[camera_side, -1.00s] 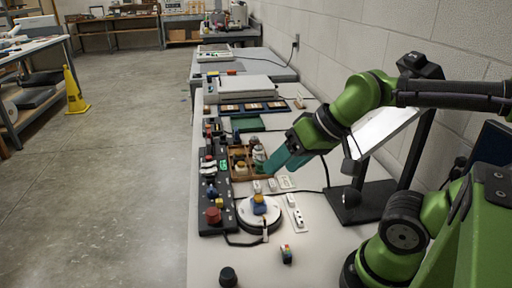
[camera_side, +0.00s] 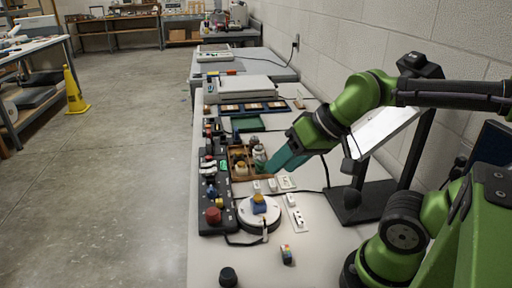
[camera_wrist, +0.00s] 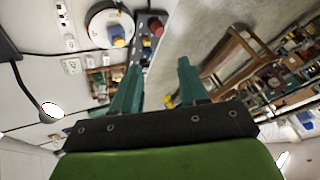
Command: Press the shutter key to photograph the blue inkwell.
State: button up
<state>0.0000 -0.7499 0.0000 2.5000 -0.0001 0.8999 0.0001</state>
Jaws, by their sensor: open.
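The blue inkwell (camera_side: 259,207), with a yellow top, stands on a round white turntable (camera_side: 245,220). It also shows in the wrist view (camera_wrist: 118,41). A long dark control panel (camera_side: 226,228) lies left of the turntable, with several coloured keys and a large red knob (camera_side: 213,215). I cannot tell which key is the shutter key. My gripper (camera_side: 270,169) is open and empty, above the table behind the turntable and to the right of the panel. In the wrist view its two teal fingers (camera_wrist: 160,65) are apart, with nothing between them.
A wooden tray (camera_side: 251,177) with small bottles sits just left of my gripper. White switch plates (camera_side: 295,216) and cables lie right of the turntable. A black stand (camera_side: 365,203) with a slanted panel is at the right.

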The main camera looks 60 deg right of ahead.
grip_shut()
dwell(1.4)
